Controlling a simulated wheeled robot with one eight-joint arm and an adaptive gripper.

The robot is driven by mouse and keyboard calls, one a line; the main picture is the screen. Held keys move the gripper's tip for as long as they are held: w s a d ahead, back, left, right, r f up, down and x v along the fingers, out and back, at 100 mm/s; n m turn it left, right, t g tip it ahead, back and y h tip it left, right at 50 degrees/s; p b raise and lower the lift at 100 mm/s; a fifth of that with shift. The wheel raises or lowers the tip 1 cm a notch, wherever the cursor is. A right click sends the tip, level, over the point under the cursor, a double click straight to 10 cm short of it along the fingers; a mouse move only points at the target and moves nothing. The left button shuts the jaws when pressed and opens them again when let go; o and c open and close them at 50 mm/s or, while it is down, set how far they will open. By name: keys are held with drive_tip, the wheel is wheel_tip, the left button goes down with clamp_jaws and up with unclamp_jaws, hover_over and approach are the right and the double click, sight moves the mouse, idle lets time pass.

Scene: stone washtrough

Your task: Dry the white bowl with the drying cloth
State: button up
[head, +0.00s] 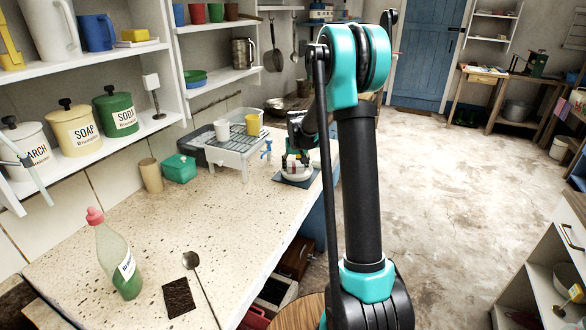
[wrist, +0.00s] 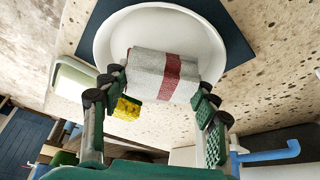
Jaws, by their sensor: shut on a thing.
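The white bowl (wrist: 190,28) stands upright on a dark blue mat (wrist: 237,38) in the wrist view. In the head view the bowl (head: 298,173) and mat (head: 302,184) are on the stone counter, right of the dish rack. The drying cloth (wrist: 147,70) is a folded pale grey block with a dark red stripe. My gripper (wrist: 160,86) is shut on the cloth, one finger at each side, and holds it over the bowl's near part. The cloth hides part of the bowl; whether they touch I cannot tell. My gripper (head: 297,158) looks small in the head view.
A green box (head: 179,168) is farther left.

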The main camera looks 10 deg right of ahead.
wheel_tip(320, 180, up, 3)
drive_tip(key=shift+r, duration=0.2)
drive_tip(key=shift+s+a+r, duration=0.1)
drive_tip(key=shift+s+r, duration=0.05)
drive_tip(key=shift+r, duration=2.35)
